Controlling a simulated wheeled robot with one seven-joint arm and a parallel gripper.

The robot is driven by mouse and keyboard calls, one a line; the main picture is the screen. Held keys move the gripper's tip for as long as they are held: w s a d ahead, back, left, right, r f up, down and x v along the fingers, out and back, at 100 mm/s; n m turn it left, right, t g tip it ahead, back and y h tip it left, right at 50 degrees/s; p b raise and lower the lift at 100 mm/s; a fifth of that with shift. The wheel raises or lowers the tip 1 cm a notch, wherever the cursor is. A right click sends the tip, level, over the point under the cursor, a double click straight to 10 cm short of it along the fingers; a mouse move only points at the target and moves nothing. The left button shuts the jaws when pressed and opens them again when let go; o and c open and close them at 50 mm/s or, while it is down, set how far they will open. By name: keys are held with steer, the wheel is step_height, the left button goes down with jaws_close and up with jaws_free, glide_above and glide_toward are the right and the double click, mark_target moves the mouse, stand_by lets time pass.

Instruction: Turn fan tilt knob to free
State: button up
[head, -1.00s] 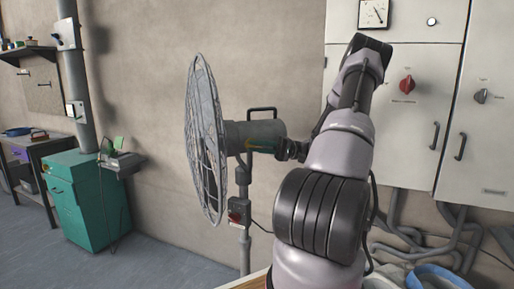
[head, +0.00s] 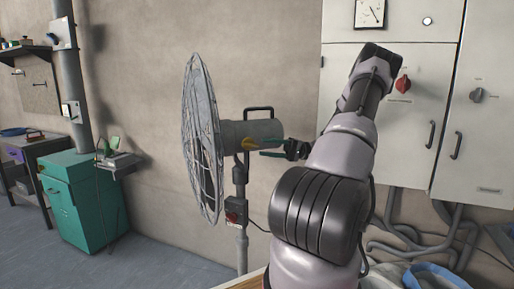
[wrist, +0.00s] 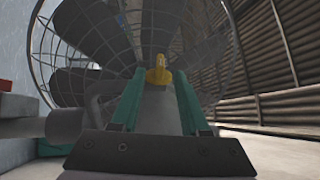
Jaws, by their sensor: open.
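The grey pedestal fan stands left of my arm in the head view, with its wire cage (head: 205,140) facing left and its motor housing (head: 255,131) behind. The yellow tilt knob (head: 248,144) sits low on the housing's near side. My gripper (head: 263,152) points at it from the right, its green fingers open. In the wrist view the knob (wrist: 158,76) shows between the two fingertips, near their ends. I see no grip on it, and cannot tell whether a finger touches it. The knob's markings are too small to read.
A black carry handle (head: 258,111) tops the housing, and a switch box (head: 234,211) hangs on the pole. A white cabinet (head: 385,115) with knobs stands behind my arm. A teal drawer cabinet (head: 85,200) is at far left. Floor between it and the fan is clear.

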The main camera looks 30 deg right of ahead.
steer(key=shift+v, duration=2.6)
